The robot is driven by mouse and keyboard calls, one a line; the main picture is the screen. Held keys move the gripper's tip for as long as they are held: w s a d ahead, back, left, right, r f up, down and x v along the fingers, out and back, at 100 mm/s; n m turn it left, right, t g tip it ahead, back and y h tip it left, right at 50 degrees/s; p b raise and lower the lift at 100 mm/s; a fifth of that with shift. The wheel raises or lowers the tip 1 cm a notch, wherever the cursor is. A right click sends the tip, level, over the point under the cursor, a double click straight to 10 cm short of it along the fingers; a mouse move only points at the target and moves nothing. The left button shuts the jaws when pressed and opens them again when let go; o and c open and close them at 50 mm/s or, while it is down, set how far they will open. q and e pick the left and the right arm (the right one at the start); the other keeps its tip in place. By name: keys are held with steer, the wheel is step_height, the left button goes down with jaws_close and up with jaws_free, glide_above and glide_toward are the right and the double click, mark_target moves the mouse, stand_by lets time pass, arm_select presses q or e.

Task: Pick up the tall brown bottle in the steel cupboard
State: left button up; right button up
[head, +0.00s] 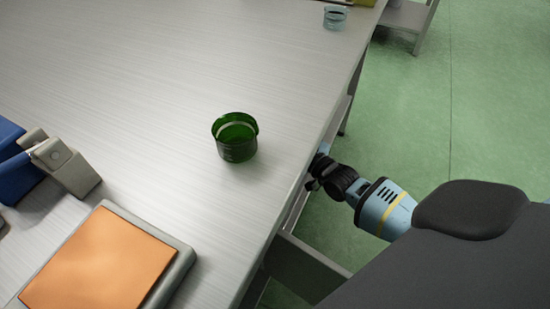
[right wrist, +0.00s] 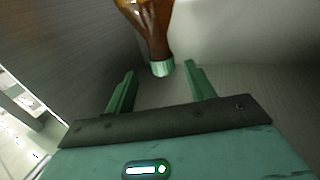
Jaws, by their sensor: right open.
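The brown bottle (right wrist: 150,22) shows at the top of the right wrist view. It is amber and shiny, and its neck narrows down the picture to a pale green cap (right wrist: 162,68). The far part of the bottle is cut off by the picture edge. My right gripper (right wrist: 160,71) is open, with one green finger on each side of the cap in the picture. I see no finger clearly touching the cap. In the head view my right arm reaches down beside the table edge and its gripper is hidden. My left gripper is not in view.
Grey walls (right wrist: 235,30) surround the bottle. In the head view a steel table (head: 150,90) holds a green cup (head: 238,148), an orange-topped device (head: 95,265), a blue and grey object (head: 62,165) and a clear glass (head: 335,17). Green floor (head: 480,110) lies open at right.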

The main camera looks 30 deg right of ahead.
steer(key=w, duration=0.2)
steer(key=w+a+b, duration=0.1)
steer(key=shift+w, duration=0.35)
steer(key=shift+w+b, duration=0.35)
steer(key=shift+w, duration=0.15)
steer(key=shift+r, duration=0.1)
steer(key=shift+c, duration=0.2)
steer(key=c, duration=0.7)
jaws_close()
steer(key=shift+r, duration=0.15)
